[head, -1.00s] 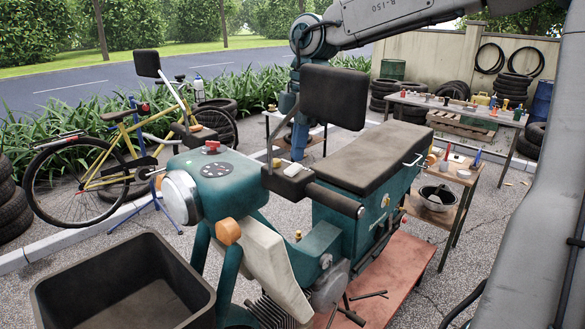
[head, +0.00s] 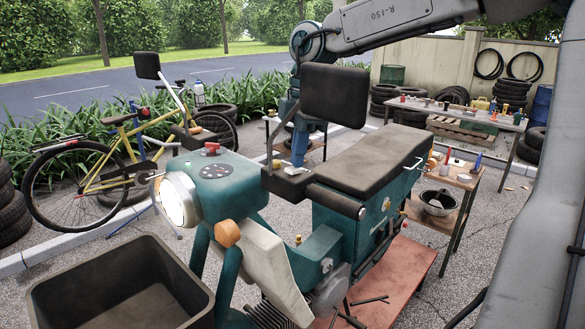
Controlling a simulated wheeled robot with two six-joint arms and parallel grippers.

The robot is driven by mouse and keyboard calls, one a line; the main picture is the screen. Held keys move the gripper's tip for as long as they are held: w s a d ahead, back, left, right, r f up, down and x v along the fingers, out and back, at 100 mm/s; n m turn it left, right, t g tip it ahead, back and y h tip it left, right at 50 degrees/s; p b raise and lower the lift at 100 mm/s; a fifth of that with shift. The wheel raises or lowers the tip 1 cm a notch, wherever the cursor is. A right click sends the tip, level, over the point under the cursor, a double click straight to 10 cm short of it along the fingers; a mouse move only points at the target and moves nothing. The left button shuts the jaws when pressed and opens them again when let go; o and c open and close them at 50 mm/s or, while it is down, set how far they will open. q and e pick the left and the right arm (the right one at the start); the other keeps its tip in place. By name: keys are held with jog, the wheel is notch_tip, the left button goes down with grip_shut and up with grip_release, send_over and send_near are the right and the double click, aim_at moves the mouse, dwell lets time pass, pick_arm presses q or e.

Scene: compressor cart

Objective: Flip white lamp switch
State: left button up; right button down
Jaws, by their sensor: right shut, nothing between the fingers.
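A green motorcycle stands in the middle of the head view. Its round headlamp (head: 179,199) glows bright white. The small white lamp switch (head: 293,170) sits on top of a black box (head: 289,183) by the near handlebar grip. My right gripper (head: 298,162) points down at this box, its blue fingers shut and empty. The fingertips are at or just behind the white switch; I cannot tell whether they touch it. The black mirror (head: 333,95) hides part of my right wrist. My left gripper is not in view.
A black bin (head: 125,290) stands at the front left. The mirror stands close beside my right wrist. A yellow bicycle (head: 113,170) is at the left, and a wooden side table (head: 446,185) is at the right.

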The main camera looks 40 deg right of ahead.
notch_tip(320, 180, up, 7)
jog(key=p, duration=0.3)
dwell(0.5)
jog(key=shift+w+d+f, duration=0.1)
